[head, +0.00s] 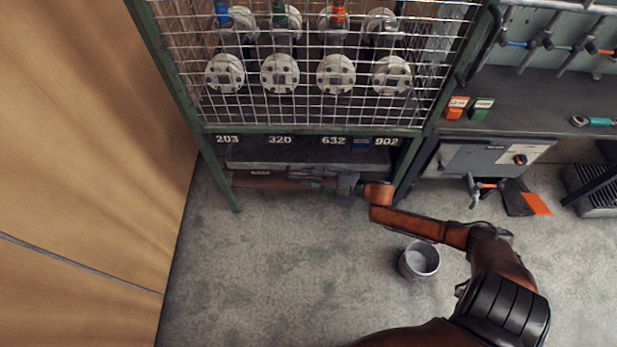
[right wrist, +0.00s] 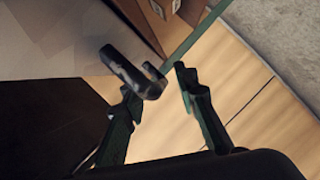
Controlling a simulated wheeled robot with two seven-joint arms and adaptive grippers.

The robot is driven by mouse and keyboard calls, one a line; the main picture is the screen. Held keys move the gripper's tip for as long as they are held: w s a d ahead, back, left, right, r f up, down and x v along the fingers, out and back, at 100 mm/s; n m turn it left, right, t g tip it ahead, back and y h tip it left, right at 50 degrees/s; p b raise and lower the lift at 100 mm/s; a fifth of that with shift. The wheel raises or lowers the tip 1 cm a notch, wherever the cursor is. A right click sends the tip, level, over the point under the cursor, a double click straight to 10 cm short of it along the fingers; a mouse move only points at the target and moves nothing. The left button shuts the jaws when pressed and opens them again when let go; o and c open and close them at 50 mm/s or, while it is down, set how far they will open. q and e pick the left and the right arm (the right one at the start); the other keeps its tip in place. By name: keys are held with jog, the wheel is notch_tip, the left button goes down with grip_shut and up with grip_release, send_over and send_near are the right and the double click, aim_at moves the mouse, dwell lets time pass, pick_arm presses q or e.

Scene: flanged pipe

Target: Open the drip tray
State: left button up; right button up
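A dark, shallow tray-like unit (head: 245,165) with a pale front edge lies low in the green caged rack, under the number labels; it looks like the drip tray and appears closed. A brown bar (head: 265,183) runs just below it. My right gripper (head: 312,179) reaches in from the right at the front of this unit, pointing left. In the right wrist view the right gripper's fingers (right wrist: 168,77) stand apart. A worn grey bar-like piece (right wrist: 125,70) lies at the left finger; I cannot tell whether they touch. My left gripper is not in view.
Flanged pipes (head: 280,73) stand behind the rack's wire mesh. A grey bucket (head: 419,260) stands on the floor below my right arm. A workbench (head: 535,95) with valves and buttons is at the right, a wooden wall (head: 90,130) at the left.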

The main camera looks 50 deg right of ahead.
grip_shut()
dwell(0.7)
